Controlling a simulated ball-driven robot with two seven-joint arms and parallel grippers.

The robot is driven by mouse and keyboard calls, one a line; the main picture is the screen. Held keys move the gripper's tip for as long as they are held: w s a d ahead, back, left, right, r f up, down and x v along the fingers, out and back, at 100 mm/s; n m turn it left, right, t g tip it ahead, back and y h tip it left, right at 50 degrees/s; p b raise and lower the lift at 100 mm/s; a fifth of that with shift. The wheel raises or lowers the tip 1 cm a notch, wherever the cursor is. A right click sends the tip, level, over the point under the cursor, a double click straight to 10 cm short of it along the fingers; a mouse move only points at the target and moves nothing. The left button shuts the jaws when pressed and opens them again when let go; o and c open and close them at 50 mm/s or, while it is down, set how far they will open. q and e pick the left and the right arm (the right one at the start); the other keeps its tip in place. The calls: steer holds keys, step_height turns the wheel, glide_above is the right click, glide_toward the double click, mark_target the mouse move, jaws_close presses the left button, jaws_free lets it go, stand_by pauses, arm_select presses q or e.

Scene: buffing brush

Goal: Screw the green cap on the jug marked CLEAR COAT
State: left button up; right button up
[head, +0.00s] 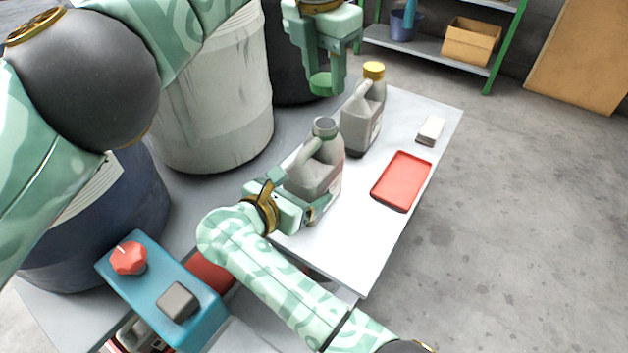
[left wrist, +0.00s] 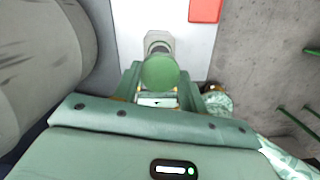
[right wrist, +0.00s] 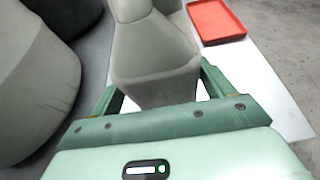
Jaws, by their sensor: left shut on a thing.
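My left gripper (head: 322,80) is shut on the green cap (head: 320,84), high above the table in the head view. The cap is a round green disc between the fingers in the left wrist view (left wrist: 160,72). A grey jug (head: 316,172) with an open, bare mouth stands upright on the white table, below and apart from the cap. My right gripper (head: 308,212) is low at this jug, its fingers on either side of the body (right wrist: 155,60) in the right wrist view. Whether they press on it is unclear. No jug marking is readable.
A second grey jug (head: 360,125) with a yellow cap (head: 374,70) stands behind the open one. Large drums (head: 215,100) stand left; a blue control box (head: 160,280) is at front left.

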steer(key=c, duration=1)
arm_select(q)
glide_above(325, 123)
steer(key=shift+s+f, duration=0.1)
steer(key=shift+f, duration=2.3)
arm_select(e)
steer(key=shift+d, duration=0.1)
arm_select(q)
steer(key=shift+f, duration=0.9)
steer(key=shift+f, duration=0.6)
arm_select(e)
steer(key=c, duration=0.5)
arm_select(q)
steer(key=m, duration=0.6)
steer(key=shift+a+m+g, duration=0.1)
steer(key=shift+m+g, duration=0.3)
arm_select(e)
steer(key=shift+c, duration=0.2)
